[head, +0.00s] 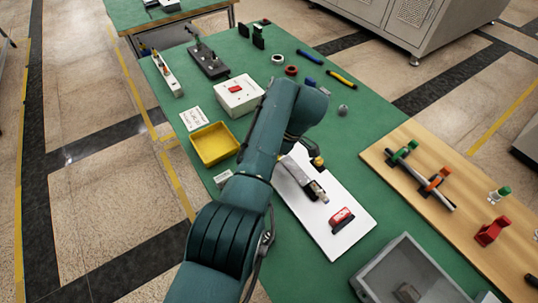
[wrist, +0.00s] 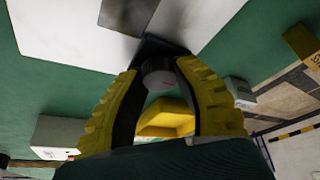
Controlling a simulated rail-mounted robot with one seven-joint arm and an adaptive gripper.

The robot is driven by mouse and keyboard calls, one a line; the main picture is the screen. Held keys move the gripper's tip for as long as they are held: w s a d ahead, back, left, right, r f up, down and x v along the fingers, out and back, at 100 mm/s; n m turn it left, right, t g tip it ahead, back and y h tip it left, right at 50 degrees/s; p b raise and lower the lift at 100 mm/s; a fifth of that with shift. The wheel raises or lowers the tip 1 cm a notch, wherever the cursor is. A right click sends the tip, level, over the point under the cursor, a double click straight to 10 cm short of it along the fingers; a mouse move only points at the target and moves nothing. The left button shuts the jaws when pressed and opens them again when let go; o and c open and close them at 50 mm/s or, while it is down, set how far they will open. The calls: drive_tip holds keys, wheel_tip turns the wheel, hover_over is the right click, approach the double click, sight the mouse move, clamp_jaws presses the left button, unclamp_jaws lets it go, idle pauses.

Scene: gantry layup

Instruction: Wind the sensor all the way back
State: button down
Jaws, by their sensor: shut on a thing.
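My gripper (wrist: 160,75) is shut on a grey round knob (wrist: 160,78), which sits between the two yellow, dark-padded fingers in the wrist view. In the head view my arm hides most of the gripper; a bit of yellow finger (head: 318,161) shows beside the arm. A dark grey long block (head: 298,176) lies on a white board (head: 350,243), with a small metal and tan part (head: 318,191) at its near end. I cannot tell which part is the sensor. The block's far end, by the gripper, is hidden in the head view.
A red block (head: 342,218) stands on the board's near part. A yellow tray (head: 214,144) and a white box with a red switch (head: 238,95) lie left of my arm. A grey bin (head: 410,258) and a wooden board with clamps (head: 460,205) are on the right.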

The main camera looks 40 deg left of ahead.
drive_tip(key=shift+s+f, duration=0.1)
drive_tip(key=shift+f, duration=0.15)
drive_tip(key=c, duration=0.7)
unclamp_jaws()
drive_tip(key=shift+r, duration=0.1)
drive_tip(key=shift+r, duration=0.1)
drive_tip(key=v, duration=1.2)
drive_tip(key=shift+a, duration=0.1)
